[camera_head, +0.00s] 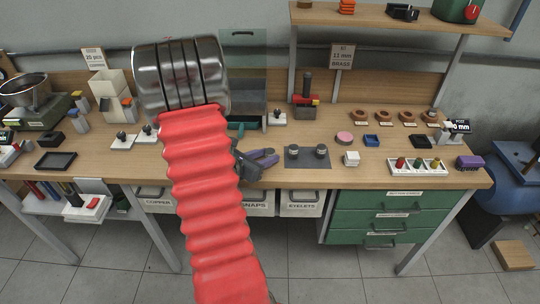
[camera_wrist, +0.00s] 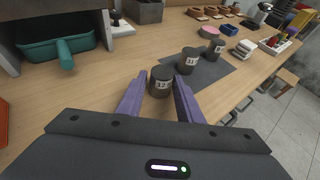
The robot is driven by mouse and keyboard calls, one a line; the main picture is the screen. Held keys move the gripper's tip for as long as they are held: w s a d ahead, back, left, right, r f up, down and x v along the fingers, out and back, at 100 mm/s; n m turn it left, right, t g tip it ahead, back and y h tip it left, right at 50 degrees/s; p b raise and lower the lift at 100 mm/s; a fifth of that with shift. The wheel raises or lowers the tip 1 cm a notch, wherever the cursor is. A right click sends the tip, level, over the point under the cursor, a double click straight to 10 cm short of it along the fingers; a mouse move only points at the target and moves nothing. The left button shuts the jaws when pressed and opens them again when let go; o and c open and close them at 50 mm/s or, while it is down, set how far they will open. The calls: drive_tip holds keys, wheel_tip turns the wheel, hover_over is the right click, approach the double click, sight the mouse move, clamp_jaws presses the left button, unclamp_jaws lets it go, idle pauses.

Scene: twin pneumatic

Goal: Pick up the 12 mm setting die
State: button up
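The 12 mm setting die (camera_wrist: 161,83) is a dark grey cylinder with a white label reading 12. It stands upright on the wooden bench in the wrist view, close to the left end of a dark grey mat (camera_wrist: 222,70). My gripper (camera_wrist: 160,88) has two purple fingers spread apart, one on each side of this die. Narrow gaps seem to show beside it; contact is hard to tell. In the head view my gripper (camera_head: 260,160) is low over the bench, left of the mat, and the 12 mm die cannot be made out there.
Two similar dies, one labelled 11 (camera_wrist: 187,62) and another (camera_wrist: 214,50), stand on the mat to the right. A grey housing with a teal tray (camera_wrist: 55,45) is at left. A white block (camera_head: 351,158) and a rack of coloured pegs (camera_head: 415,167) are further right.

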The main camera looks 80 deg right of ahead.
clamp_jaws()
drive_tip(key=shift+r, duration=0.1)
idle(0.3)
wheel_tip(320, 180, up, 10)
idle(0.7)
